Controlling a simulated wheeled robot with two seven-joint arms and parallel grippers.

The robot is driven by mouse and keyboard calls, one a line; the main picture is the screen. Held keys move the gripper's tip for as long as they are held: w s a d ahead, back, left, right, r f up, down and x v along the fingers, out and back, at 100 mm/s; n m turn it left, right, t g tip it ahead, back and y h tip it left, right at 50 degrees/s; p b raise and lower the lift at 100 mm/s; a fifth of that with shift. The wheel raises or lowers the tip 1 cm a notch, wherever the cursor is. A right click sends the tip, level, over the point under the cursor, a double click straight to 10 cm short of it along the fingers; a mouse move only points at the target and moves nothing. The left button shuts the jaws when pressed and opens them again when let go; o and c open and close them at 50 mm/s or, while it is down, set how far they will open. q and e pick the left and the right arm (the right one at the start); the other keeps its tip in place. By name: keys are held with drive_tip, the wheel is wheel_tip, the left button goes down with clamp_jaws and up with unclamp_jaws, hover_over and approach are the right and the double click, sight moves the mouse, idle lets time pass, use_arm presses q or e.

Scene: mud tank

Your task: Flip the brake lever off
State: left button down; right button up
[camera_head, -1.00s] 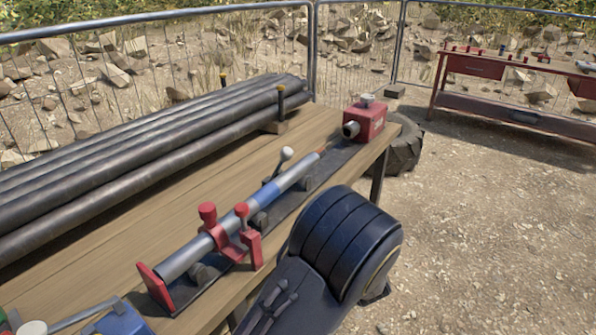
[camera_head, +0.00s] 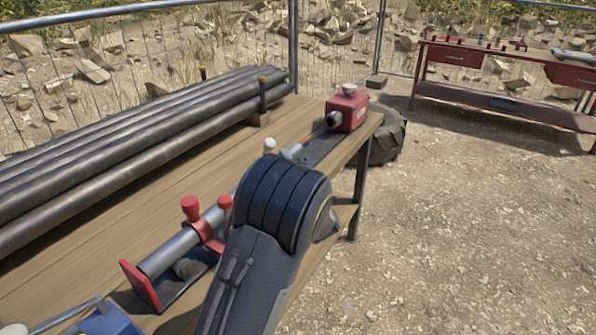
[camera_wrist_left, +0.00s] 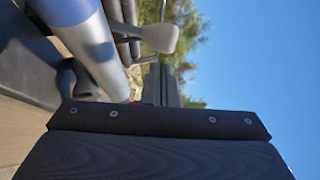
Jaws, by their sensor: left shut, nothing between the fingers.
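The brake lever (camera_head: 270,145) shows in the head view only as a pale rounded knob above my left forearm; its lower part is hidden. In the left wrist view the lever's grey knob (camera_wrist_left: 160,38) stands beyond the silver and blue tube (camera_wrist_left: 95,45). My left gripper (camera_wrist_left: 162,84) is shut and empty, its dark fingers pointing toward the lever, close below the knob in that picture. I cannot tell whether they touch. In the head view my left arm covers the gripper and the middle of the tube (camera_head: 168,250). My right gripper is not in view.
The tube lies in a rail on the wooden table (camera_head: 95,270), with a red clamp (camera_head: 195,215) near and a red unit (camera_head: 347,110) at the far end. Black pipes (camera_head: 120,150) lie along the left. A tyre (camera_head: 388,140) and red workbench (camera_head: 490,95) stand beyond. Open ground lies right.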

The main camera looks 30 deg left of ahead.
sight(267, 145)
use_arm(q)
drive_tip(key=shift+s+a+r, duration=0.1)
drive_tip(key=shift+a+r, duration=0.05)
drive_tip(key=shift+a, duration=0.5)
drive_tip(key=a+r+n+g+h+p, duration=0.1)
drive_tip(key=a+r+p, duration=0.1)
drive_tip(key=p, duration=0.3)
drive_tip(key=a+r+n+g+h+p, duration=0.1)
drive_tip(key=a+r+p, duration=0.1)
drive_tip(key=p, duration=0.4)
drive_tip(key=shift+r, duration=0.25)
drive_tip(key=a+n+g+h+p, duration=0.2)
drive_tip(key=a+h+p, duration=0.2)
drive_tip(key=p, duration=0.7)
drive_tip(key=a, duration=0.2)
drive_tip(key=shift+w+a+r+n, duration=0.2)
drive_tip(key=shift+w+a+n, duration=0.1)
drive_tip(key=shift+w+n, duration=0.1)
drive_tip(key=shift+a+r, duration=0.1)
